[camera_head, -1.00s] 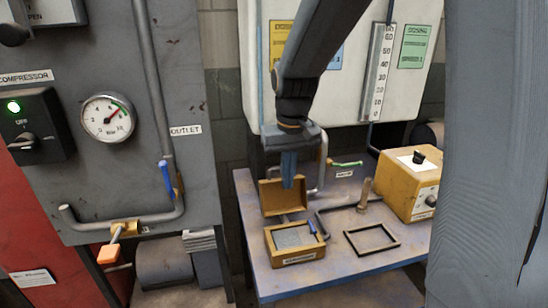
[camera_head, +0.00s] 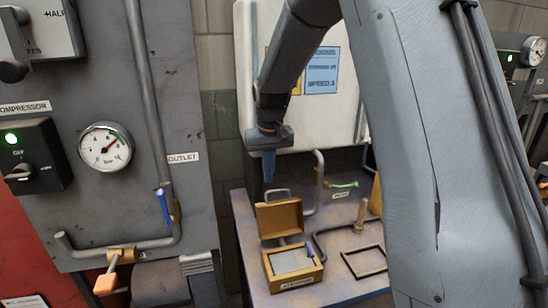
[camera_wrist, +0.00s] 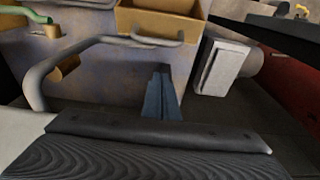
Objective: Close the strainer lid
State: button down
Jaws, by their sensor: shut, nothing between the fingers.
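The strainer is a small ochre box (camera_head: 305,268) with a light grey mesh in its top, on the bench. Its ochre lid (camera_head: 280,218) stands open, roughly upright at the box's far edge. A grey handle (camera_head: 280,190) shows just behind the lid's top. My gripper (camera_head: 269,180) is shut and empty, pointing down above and behind the lid's left part, apart from it. In the wrist view my blue fingers (camera_wrist: 161,95) are together, with an ochre part of the strainer (camera_wrist: 160,22) beyond them at the top.
A grey pipe (camera_head: 318,180) rises behind the strainer. A white panel stands behind the bench. My arm hides the bench's right side.

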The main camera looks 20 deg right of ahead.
jog(key=shift+s+d+f+p, duration=0.1)
jog(key=shift+s+f+p, duration=0.15)
jog(key=shift+s+p, duration=0.5)
jog(key=shift+s+f+p, duration=0.2)
jog(key=shift+s+p, duration=0.05)
jog(key=shift+s, duration=0.85)
